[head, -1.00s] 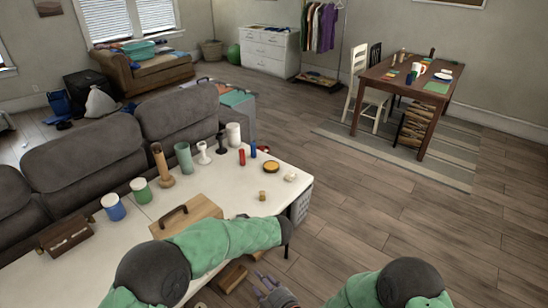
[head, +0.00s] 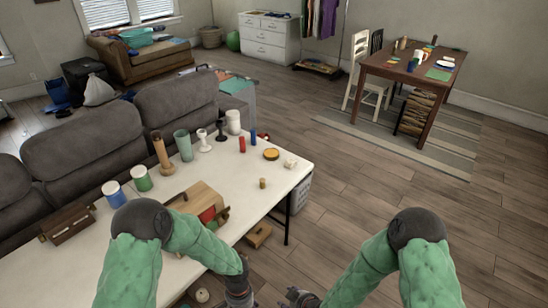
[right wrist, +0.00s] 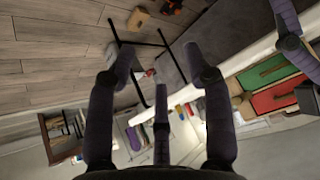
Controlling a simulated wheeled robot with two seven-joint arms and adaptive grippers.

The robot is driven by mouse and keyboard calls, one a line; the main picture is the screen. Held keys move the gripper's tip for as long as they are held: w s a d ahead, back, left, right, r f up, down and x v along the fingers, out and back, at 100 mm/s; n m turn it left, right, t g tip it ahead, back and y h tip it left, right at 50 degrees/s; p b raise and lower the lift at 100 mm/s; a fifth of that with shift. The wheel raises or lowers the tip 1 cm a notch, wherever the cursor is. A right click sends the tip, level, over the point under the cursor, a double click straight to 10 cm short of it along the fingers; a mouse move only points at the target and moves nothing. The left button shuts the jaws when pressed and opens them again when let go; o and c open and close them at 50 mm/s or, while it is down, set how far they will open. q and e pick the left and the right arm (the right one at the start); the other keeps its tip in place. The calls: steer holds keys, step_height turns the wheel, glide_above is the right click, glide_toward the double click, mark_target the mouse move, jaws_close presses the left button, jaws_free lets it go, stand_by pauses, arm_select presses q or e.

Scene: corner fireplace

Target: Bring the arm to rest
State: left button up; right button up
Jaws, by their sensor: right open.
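My right arm comes up from the bottom right of the head view, bent at its dark elbow. Its gripper (head: 300,297) is low in the picture, beyond the table's front edge and over the floor. In the right wrist view the dark fingers (right wrist: 156,82) are spread apart with nothing between them. My left arm bends over the near part of the white table (head: 85,262). Its dark gripper end (head: 238,290) is at the bottom edge, partly cut off, and its fingers cannot be made out.
On the table are a wooden box (head: 203,198), a brown case (head: 68,224), jars, a tall wooden vase (head: 162,152), candlesticks and small items. A wooden block (head: 258,235) lies below the table's edge.

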arm_select(q)
steer(key=s+f+n+t+h, duration=0.3)
steer(key=s+f+n, duration=0.2)
steer(key=s+n, duration=0.2)
steer(key=shift+d+n+h, duration=0.2)
steer(key=shift+n+h, duration=0.2)
arm_select(e)
steer(key=s+d+f+m+g, duration=0.2)
steer(key=s+m, duration=0.2)
steer(key=s, duration=0.2)
steer(key=s+d+f+m+g, duration=0.2)
steer(key=s+f+m+g, duration=0.1)
steer(key=s, duration=0.3)
steer(key=shift+s+d+f+m+g+h, duration=0.2)
steer(key=shift+s+f+m+g+h, duration=0.1)
steer(key=shift+m, duration=0.2)
arm_select(q)
steer(key=shift+f, duration=0.1)
